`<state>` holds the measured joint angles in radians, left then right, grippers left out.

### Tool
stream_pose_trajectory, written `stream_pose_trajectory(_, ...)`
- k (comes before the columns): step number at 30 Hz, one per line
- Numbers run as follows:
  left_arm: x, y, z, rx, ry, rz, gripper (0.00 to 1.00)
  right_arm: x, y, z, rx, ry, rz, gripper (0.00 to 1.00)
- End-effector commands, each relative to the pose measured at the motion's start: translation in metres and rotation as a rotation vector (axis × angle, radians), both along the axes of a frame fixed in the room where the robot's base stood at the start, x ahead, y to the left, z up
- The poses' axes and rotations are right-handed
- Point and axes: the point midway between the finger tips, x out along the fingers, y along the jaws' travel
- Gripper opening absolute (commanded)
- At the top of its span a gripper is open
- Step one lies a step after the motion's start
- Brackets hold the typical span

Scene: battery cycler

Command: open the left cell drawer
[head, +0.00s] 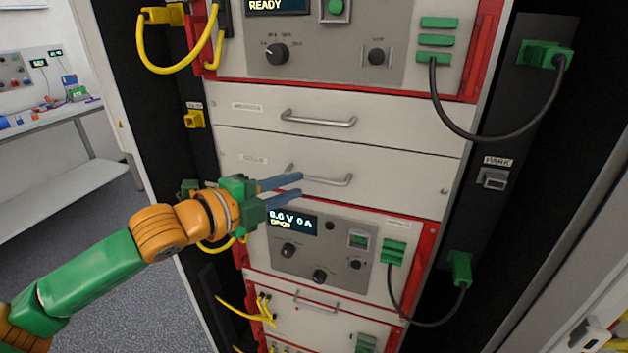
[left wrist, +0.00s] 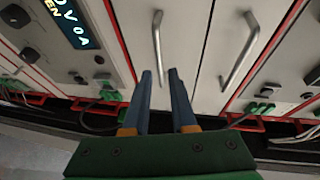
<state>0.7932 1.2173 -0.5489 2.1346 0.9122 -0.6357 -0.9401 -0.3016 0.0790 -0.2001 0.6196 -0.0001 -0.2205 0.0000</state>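A white drawer front (head: 400,178) with a small label at its left sits in the rack, just above the lower instrument. Its bar handle (head: 335,183) runs roughly level; the label is too small to read surely. My left gripper (head: 301,184) is open, its two blue fingers pointing right at the handle's left part. In the left wrist view, the same handle (left wrist: 157,45) lies ahead of the open fingertips (left wrist: 162,72), its near end in line with the gap between them. I cannot tell whether they touch it. The drawer looks shut. My right gripper is not in view.
Another white drawer with a handle (head: 318,120) is directly above. The lower instrument (head: 330,245) has knobs and a display under my fingers. Yellow cables (head: 165,68) hang at left, black cables (head: 440,110) at right. A bench (head: 50,120) stands far left.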

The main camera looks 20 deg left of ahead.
Motion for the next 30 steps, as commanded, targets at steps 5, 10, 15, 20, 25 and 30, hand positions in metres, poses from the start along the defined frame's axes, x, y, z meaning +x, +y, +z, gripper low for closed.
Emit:
stream_pose_trajectory(5,0.026,-0.014,-0.001,-0.007,0.002,-0.004,0.25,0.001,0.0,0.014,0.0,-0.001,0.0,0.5)
stream_pose_trajectory(10,0.047,-0.024,-0.007,-0.005,0.003,-0.002,0.25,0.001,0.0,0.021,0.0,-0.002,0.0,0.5)
stream_pose_trajectory(15,0.056,-0.028,-0.012,0.0,0.004,-0.002,0.25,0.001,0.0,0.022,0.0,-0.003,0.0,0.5)
stream_pose_trajectory(20,0.056,-0.028,-0.013,0.0,0.004,-0.002,0.25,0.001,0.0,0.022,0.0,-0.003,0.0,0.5)
stream_pose_trajectory(25,0.056,-0.028,-0.013,-0.001,0.004,-0.002,0.0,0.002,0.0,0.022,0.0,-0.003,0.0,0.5)
stream_pose_trajectory(30,0.056,-0.028,-0.013,-0.001,0.004,-0.002,0.0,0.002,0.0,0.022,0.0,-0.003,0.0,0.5)
